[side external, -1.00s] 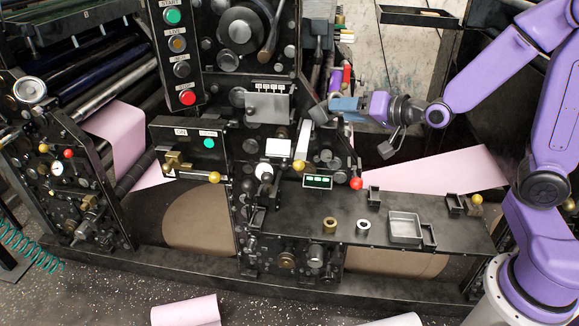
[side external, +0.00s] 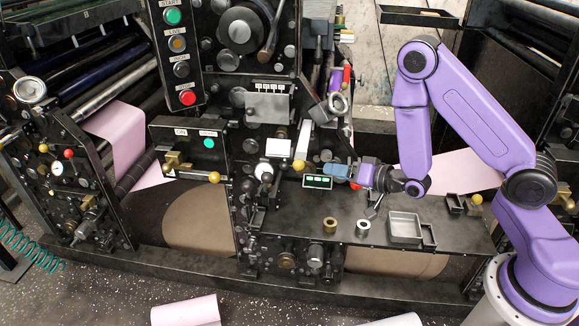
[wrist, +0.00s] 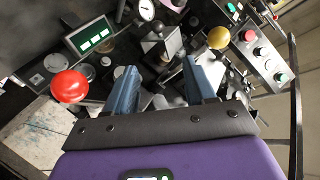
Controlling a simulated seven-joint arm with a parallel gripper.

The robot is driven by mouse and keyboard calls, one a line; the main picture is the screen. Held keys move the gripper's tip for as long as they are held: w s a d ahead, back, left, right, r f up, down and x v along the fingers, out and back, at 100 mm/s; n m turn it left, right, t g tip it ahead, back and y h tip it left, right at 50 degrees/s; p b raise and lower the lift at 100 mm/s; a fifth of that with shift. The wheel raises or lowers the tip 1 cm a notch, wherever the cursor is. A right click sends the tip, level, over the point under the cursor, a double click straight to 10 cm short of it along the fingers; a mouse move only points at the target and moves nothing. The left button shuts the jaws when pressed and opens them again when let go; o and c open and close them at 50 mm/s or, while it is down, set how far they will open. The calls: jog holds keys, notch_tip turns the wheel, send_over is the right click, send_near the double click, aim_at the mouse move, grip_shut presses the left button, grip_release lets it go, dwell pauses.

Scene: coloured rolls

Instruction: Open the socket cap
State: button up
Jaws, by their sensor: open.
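I cannot tell for certain which part is the socket cap. A white square plate (side external: 278,148) sits on the machine's central panel, with a tilted white plate (side external: 303,138) to its right. My gripper (side external: 327,170) is in front of this panel, just right of the yellow ball knob (side external: 299,166). In the wrist view my gripper (wrist: 158,66) has its two blue fingers spread with nothing held. A pale plate (wrist: 172,42) and a dark round knob (wrist: 157,48) show beyond the fingers. No contact is clear.
A green display (side external: 317,182) is below my gripper. A brass ring (side external: 330,226), a silver ring (side external: 362,227) and a grey tray (side external: 404,228) are on the dark shelf (side external: 290,215).

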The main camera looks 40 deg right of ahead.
aim_at(280, 155)
jog(key=x, duration=1.7)
jog(key=shift+w+f, duration=0.2)
jog(key=shift+f, duration=0.25)
grip_shut()
